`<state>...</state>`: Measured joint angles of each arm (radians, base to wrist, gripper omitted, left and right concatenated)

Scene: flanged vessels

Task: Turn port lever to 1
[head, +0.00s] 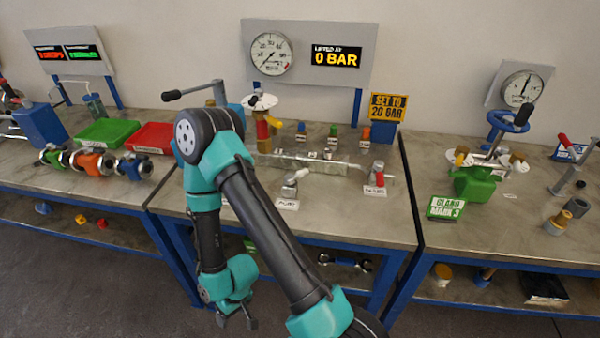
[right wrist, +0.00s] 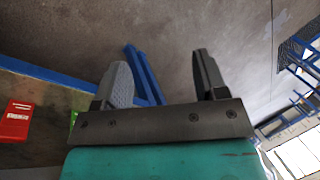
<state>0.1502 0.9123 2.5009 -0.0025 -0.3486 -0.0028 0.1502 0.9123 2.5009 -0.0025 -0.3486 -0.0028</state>
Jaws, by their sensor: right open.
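My right gripper (head: 236,318) hangs in front of the middle bench, below its top, clear of everything on it. In the right wrist view its two fingers (right wrist: 162,78) are apart with nothing between them. On the middle bench stand a small fitting with a pale lever (head: 292,182) and a fitting with a red lever (head: 378,176), each with a white label. The label print is too small to read, so I cannot tell which is the port lever or its setting. My left gripper is out of view.
The middle bench (head: 335,222) also carries a manifold bar (head: 310,163) and a gauge board (head: 308,55). A green tray (head: 107,132) and red tray (head: 150,138) are on the left bench. My right arm hides part of the middle bench.

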